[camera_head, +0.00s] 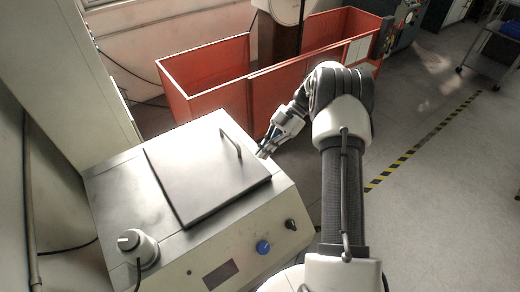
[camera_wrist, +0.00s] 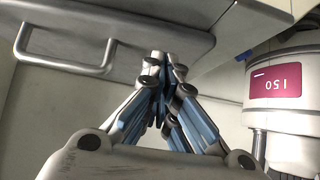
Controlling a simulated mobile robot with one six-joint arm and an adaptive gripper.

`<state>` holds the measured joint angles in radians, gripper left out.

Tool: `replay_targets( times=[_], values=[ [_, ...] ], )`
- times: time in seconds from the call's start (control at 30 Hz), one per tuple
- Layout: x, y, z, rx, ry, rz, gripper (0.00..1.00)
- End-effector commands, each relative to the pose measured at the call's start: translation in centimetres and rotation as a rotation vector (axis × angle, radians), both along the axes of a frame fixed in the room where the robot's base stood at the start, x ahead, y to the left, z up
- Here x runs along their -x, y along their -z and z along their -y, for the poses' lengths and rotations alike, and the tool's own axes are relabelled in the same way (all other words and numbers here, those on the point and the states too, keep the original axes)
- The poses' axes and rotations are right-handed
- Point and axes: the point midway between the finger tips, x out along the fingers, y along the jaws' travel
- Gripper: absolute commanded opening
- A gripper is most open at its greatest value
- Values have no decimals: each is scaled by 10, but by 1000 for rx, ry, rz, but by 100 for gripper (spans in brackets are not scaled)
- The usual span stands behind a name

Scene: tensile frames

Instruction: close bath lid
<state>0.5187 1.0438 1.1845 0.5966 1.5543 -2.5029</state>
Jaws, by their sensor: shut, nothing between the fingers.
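The bath (camera_head: 250,232) is a pale box with a front panel in the lower left of the head view. Its lid (camera_head: 190,165) is a square grey plate with a dark front edge, lying flat or nearly flat over the bath's top. A bar handle (camera_head: 231,146) stands near its right side; the handle also shows at upper left in the wrist view (camera_wrist: 62,68). My gripper (camera_head: 263,153) is beside the lid's right edge, close to the handle but apart from it. In the wrist view my gripper's fingertips (camera_wrist: 164,60) are together and empty.
A knob-like unit (camera_head: 137,248) stands on the bath's left front corner. A unit with a red display (camera_wrist: 276,83) is at right in the wrist view. Orange barriers (camera_head: 210,75) stand behind. A tall cabinet (camera_head: 70,80) is at left. Open floor (camera_head: 440,200) lies at right.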

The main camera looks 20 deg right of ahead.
Motion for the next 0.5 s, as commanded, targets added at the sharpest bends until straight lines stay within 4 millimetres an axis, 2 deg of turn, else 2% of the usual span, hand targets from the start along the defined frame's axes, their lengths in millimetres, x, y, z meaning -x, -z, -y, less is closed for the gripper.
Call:
replay_targets(
  times=[0.03,0.2,0.5],
  values=[
    [0,12,1,0,0,0,0],
    [-1,26,4,1,1,1,0],
    [-1,33,4,1,1,1,0]
  ],
)
